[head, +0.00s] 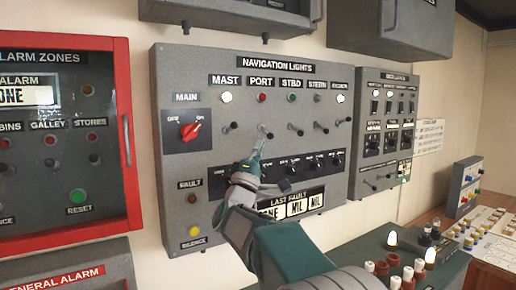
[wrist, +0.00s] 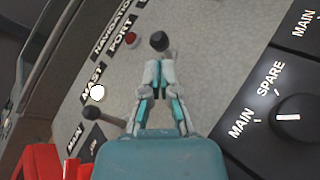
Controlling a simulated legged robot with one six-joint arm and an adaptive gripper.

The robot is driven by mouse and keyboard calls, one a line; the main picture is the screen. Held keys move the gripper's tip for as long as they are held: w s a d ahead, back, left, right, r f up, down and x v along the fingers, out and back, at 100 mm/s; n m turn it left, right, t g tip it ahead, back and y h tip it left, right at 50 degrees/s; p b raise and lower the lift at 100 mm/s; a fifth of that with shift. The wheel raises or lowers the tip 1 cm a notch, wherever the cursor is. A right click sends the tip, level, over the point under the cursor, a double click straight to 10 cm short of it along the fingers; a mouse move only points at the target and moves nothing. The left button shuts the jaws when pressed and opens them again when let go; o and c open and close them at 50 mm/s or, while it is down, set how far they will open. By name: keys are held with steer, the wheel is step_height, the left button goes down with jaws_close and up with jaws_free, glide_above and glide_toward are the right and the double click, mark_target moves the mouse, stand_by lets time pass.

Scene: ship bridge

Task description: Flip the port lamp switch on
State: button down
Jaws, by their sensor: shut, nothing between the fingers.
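The port lamp switch (head: 265,131) is a small dark toggle lever under the PORT label and its red lamp (head: 262,97) on the grey navigation lights panel. The red lamp looks unlit. In the wrist view the dark knob of the port switch (wrist: 160,41) sits just beyond my fingertips, with the red lamp (wrist: 132,40) beside it. My gripper (head: 259,146) is shut and empty, its tips just below the port lever; it also shows in the wrist view (wrist: 158,66). I cannot tell whether the tips touch the lever.
The mast switch (head: 230,128) is left of the port switch, under a lit white lamp (head: 226,97); the STBD switch (head: 295,129) is right. A row of black rotary knobs (head: 293,165) is below. A red-framed alarm cabinet (head: 128,140) stands left.

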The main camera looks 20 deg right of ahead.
steer(key=shift+s+d+r+n+y, duration=0.1)
steer(key=shift+d+n+y, duration=0.15)
steer(key=shift+n+y, duration=0.3)
steer(key=shift+s+a+r+n+t+y, duration=0.1)
steer(key=shift+a+r+n+t+y, duration=0.05)
steer(key=shift+n+t+y, duration=0.5)
steer(key=shift+s+r, duration=0.25)
steer(key=shift+r, duration=0.3)
steer(key=shift+s+r, duration=0.2)
steer(key=shift+r, duration=0.35)
steer(key=shift+d+f, duration=0.1)
steer(key=shift+d, duration=0.1)
